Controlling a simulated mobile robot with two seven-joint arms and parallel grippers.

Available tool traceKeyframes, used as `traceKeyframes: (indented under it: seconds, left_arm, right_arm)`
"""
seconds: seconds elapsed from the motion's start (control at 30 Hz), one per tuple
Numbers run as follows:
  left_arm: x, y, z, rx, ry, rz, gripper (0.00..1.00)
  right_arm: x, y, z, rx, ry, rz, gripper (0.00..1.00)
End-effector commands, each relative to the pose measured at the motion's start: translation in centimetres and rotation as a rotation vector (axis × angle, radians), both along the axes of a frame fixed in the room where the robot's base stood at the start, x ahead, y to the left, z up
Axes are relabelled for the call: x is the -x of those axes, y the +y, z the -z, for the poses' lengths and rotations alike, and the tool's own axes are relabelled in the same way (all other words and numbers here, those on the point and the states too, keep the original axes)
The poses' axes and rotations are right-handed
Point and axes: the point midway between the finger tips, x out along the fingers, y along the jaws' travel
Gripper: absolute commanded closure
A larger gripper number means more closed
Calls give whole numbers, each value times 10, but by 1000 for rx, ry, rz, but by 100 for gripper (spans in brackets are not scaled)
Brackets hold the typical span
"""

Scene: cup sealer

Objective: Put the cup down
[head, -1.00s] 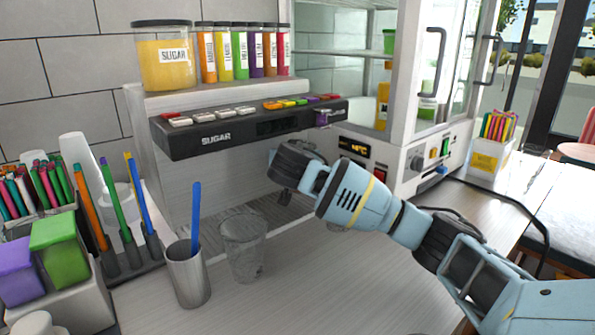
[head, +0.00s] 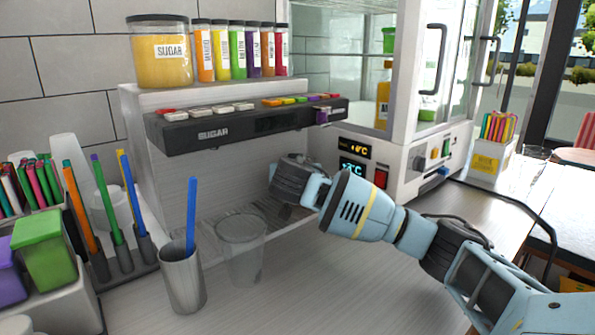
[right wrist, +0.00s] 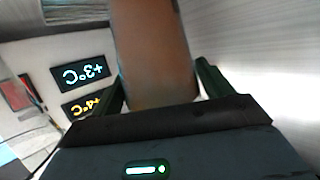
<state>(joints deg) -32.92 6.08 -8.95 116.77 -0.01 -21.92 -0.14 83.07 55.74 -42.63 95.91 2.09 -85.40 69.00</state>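My right gripper (head: 290,185) is low in front of the dispenser base in the head view, at the right end of the drip tray. In the right wrist view a brown, cylindrical cup (right wrist: 155,50) stands between the two dark green fingers (right wrist: 160,85), which lie close against its sides. The head view does not show this cup; my gripper appears to hide it. Whether its base touches a surface is not visible. A separate clear, empty-looking cup (head: 241,255) stands upright on the counter, left of and nearer than the gripper. My left gripper is out of view.
A metal cup (head: 182,285) with a blue stick stands beside the clear cup. The dispenser (head: 250,125) overhangs the tray. The white machine (head: 400,175) with lit displays is behind my arm. Pen holders stand left. Bare counter (head: 330,275) lies in front.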

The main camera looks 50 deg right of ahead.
Motion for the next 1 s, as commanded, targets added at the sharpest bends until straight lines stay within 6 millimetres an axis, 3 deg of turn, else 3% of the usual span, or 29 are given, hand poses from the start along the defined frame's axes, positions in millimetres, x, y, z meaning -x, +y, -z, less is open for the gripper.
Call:
traceKeyframes:
  seconds: [0.27,0.8,1.0]
  left_arm:
    - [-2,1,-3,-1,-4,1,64]
    - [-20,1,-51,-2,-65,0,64]
    - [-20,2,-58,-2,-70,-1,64]
  right_arm:
    - [2,3,-5,0,0,-2,21]
    - [62,73,-38,-1,-6,-4,21]
    - [73,85,-39,-1,-2,0,21]
